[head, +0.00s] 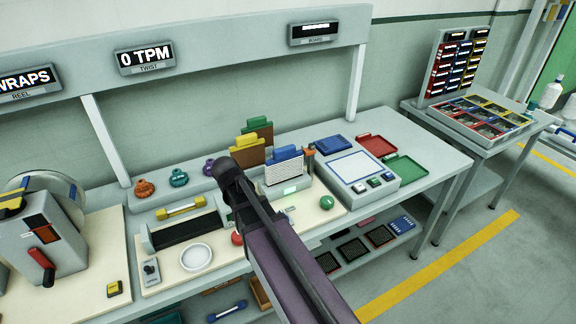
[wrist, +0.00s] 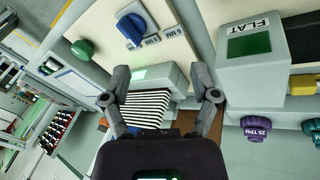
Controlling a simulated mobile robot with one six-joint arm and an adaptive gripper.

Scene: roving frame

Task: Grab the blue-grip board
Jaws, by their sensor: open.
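The blue-grip board shows in the head view as a pale striped board (head: 284,173) with a blue grip (head: 286,153) along its top. It stands upright in a holder with a small green-lit display (head: 291,190). In the wrist view, a black-and-white striped board (wrist: 160,102) lies between the spread fingers of my gripper (wrist: 160,78). The fingers are open, one on each side, and I see no clear contact. The grip's edge is largely hidden behind the gripper body. My arm (head: 290,260) crosses the head view, where my fingertips cannot be made out.
A yellow-grip board (head: 247,157) and a green-grip board (head: 262,128) stand close behind. A device with a white panel (head: 353,167) and red (head: 376,145) and green (head: 405,168) trays are to the right. A blue knob (wrist: 131,28) and a box labelled FLAT (wrist: 250,75) flank the gripper.

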